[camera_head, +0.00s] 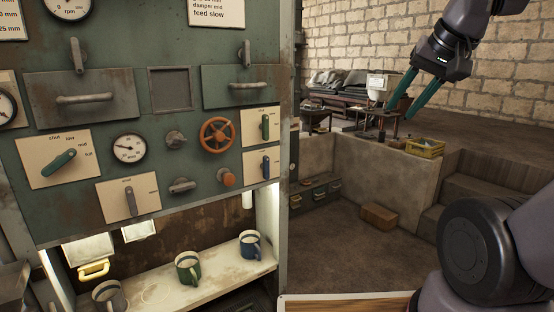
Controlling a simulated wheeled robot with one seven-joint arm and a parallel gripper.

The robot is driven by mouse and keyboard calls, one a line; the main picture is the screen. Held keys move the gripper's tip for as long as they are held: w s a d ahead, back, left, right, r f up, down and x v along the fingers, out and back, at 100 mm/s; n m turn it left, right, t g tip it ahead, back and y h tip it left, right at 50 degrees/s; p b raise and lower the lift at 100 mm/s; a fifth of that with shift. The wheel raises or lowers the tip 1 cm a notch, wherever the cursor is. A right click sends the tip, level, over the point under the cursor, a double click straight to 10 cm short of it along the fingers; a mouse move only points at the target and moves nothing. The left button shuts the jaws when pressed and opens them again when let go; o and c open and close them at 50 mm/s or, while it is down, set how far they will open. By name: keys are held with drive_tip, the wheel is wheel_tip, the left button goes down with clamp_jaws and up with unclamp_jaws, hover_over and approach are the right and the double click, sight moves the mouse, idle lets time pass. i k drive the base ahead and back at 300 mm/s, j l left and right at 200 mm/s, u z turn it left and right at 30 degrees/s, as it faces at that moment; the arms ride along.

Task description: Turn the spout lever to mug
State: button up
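The green panel carries several levers, and I cannot tell for sure which is the spout lever. A grey lever (130,201) points about upright on a cream plate (114,205) with "shut" at its top; its other label is too small to read. A green lever (60,161) on a wider plate tilts up to the right. A small green lever (265,126) and a blue lever (265,167) stand upright at the right. Green (189,268), blue (250,245) and grey mugs (108,297) stand below. My gripper (401,114) is open, empty, far right of the panel.
An orange wheel (217,135), an orange knob (226,179) and several grey handles stick out of the panel. The lit shelf (215,265) holds the mugs. A yellow crate (425,148) sits on the low wall behind. Open floor lies right of the panel.

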sight(265, 165)
drive_tip(key=j, duration=0.4)
drive_tip(key=k+j, duration=0.15)
drive_tip(key=j, duration=0.7)
drive_tip(key=k+z, duration=0.05)
